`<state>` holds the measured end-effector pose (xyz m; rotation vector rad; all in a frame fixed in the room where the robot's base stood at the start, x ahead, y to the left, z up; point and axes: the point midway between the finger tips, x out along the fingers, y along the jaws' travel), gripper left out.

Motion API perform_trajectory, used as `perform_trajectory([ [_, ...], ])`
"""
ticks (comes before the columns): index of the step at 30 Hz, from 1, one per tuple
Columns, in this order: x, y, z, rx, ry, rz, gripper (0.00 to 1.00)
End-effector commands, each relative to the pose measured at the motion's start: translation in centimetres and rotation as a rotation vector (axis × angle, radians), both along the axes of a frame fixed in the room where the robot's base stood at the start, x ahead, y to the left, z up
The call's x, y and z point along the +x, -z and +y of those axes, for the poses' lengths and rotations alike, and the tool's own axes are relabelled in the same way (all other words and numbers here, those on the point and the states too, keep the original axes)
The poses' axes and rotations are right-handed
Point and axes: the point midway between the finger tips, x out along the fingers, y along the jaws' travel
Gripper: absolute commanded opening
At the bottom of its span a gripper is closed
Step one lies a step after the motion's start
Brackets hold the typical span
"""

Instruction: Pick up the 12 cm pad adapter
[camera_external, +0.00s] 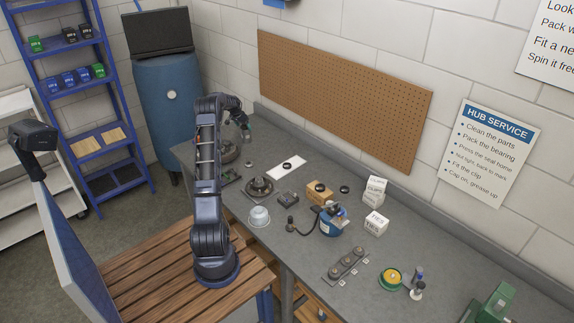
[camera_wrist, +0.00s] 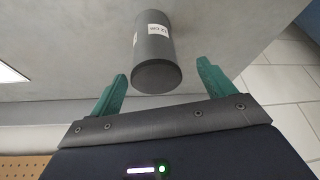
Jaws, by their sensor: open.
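The pad adapter appears to be the dark grey cylinder (camera_wrist: 156,60) in the wrist view. It has a white label with small print that looks like "12 cm". My gripper (camera_wrist: 162,74) is open, with one green finger on each side of the cylinder. There is a visible gap between each finger and the cylinder. In the external view my gripper (camera_external: 246,136) hangs over the far left end of the grey workbench (camera_external: 305,168). I cannot make out the cylinder clearly there.
A dark hub part (camera_external: 258,188), a white mat (camera_external: 287,167), a clear dome (camera_external: 259,216), a blue container (camera_external: 331,222) and white boxes (camera_external: 376,222) stand on the bench to the right. A pegboard (camera_external: 345,98) hangs on the wall behind. A blue drum (camera_external: 168,100) stands beyond the bench.

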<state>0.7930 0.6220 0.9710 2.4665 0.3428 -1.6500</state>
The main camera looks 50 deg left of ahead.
Motion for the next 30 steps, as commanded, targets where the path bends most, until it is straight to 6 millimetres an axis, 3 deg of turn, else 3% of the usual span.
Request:
perform_trajectory([
  [5,0.4,0.8,0.0,0.001,0.000,-0.001,0.82],
  [15,2.0,4.7,0.0,0.001,0.000,0.000,0.82],
  [23,2.2,5.0,0.0,0.001,0.000,-0.001,0.82],
  [30,2.2,5.0,0.0,0.001,0.000,-0.001,0.36],
])
